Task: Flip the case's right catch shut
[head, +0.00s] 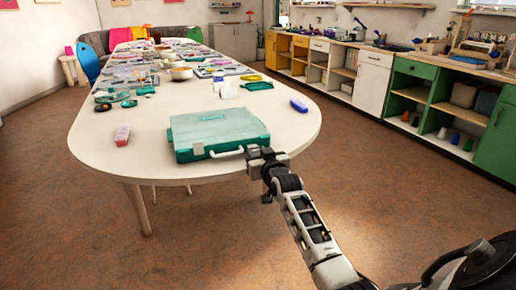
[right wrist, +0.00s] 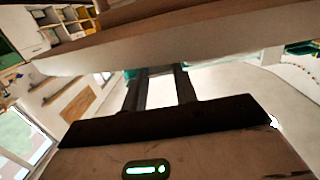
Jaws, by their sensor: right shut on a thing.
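The teal case (head: 217,131) lies flat near the rounded front end of the white table (head: 110,140), its lid down. A white handle (head: 227,154) is on its front side. A pale left catch (head: 198,149) shows on the front, left of the handle. My right gripper (head: 262,154) is at the case's front right corner, shut on the right catch, which its fingers hide. I cannot tell how the catch is set. In the right wrist view my gripper's two fingers (right wrist: 160,78) reach toward the table edge, with a little teal beside them. My left gripper is not in view.
A white container (head: 228,91) and a green tray (head: 257,86) stand behind. Trays and bowls crowd the far table. Cabinets line the right wall.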

